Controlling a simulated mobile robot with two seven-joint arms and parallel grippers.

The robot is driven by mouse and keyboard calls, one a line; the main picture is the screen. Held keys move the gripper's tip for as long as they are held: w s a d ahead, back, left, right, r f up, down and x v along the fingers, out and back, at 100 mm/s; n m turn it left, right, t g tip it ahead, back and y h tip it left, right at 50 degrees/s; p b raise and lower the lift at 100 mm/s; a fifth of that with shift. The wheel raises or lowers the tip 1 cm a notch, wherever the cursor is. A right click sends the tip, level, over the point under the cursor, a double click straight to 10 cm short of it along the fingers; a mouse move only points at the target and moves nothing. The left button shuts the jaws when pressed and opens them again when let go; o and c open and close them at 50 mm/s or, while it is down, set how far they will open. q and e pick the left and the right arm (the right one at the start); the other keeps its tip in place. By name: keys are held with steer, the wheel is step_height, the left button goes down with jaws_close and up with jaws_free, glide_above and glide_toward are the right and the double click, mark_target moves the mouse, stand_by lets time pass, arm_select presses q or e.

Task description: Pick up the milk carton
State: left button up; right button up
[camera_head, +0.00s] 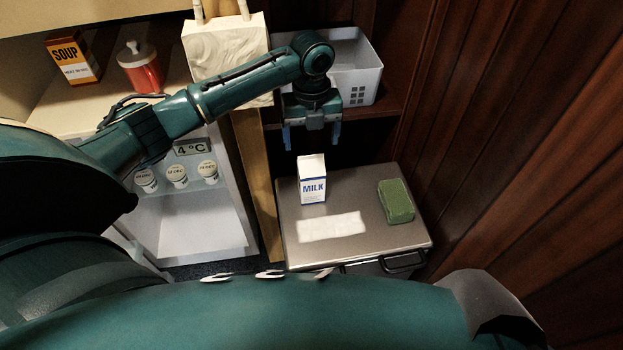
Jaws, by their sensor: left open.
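The milk carton (312,184) is white with a blue MILK label. It stands upright on a metal-topped cabinet (370,222) in the middle of the head view. My left gripper (312,140) is open and empty, its two fingers pointing down. It appears just behind and above the carton in the picture, apart from it. My right gripper does not show.
A green block (397,202) lies right of the carton. A white basket (352,68) stands on a dark shelf behind. A soup box (74,60), a red jar (141,68) and a white bag (226,56) stand at left, above small white tubs (177,176). A wood-paneled wall (510,130) bounds the right.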

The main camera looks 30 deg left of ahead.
mark_target(311, 159)
arm_select(q)
step_height(311, 159, down, 8)
steer(key=shift+s+r, duration=0.1)
steer(key=shift+s, duration=0.05)
stand_by(0.3)
steer(key=shift+r, duration=0.1)
jaws_close()
stand_by(0.8)
